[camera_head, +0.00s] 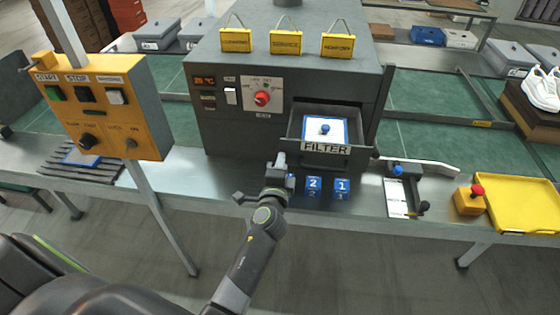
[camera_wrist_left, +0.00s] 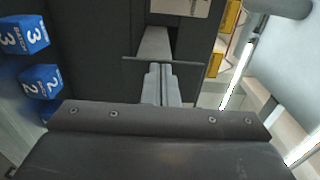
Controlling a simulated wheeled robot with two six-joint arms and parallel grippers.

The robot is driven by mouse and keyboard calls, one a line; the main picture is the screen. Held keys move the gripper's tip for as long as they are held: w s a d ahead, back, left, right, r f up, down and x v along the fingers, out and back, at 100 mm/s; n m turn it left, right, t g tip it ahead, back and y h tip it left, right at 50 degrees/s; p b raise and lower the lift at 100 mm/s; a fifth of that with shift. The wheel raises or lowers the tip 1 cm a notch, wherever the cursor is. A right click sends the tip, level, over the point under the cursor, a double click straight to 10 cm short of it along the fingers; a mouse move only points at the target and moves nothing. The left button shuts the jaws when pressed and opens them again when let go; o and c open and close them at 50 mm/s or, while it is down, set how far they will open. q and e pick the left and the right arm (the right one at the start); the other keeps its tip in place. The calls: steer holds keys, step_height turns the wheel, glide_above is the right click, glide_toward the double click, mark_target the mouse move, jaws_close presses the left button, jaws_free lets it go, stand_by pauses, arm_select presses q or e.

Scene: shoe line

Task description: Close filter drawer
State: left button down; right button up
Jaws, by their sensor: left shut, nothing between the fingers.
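The dark grey filter drawer (camera_head: 326,149), labelled FILTER, stands pulled out from the front of the grey machine (camera_head: 240,125). A white filter panel with a blue rim and blue knob (camera_head: 325,130) lies in it. My left gripper (camera_head: 279,162) is just left of the drawer's front corner, at about the height of its front; I cannot tell whether it touches it. Its fingers are together and empty in the left wrist view (camera_wrist_left: 162,85), pointing at the dark machine front. My right gripper is not in view.
Several blue numbered blocks (camera_head: 314,184) sit on the counter below the drawer; some show in the wrist view (camera_wrist_left: 40,80). A yellow control box (camera_head: 100,105) stands left. A small lever fixture (camera_head: 398,170), an emergency button (camera_head: 470,198) and a yellow tray (camera_head: 525,205) are right.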

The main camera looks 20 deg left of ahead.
arm_select(q)
steer(key=b+x, duration=0.8)
steer(key=x, duration=0.9)
steer(key=shift+w, duration=0.35)
steer(key=shift+a+f, duration=0.15)
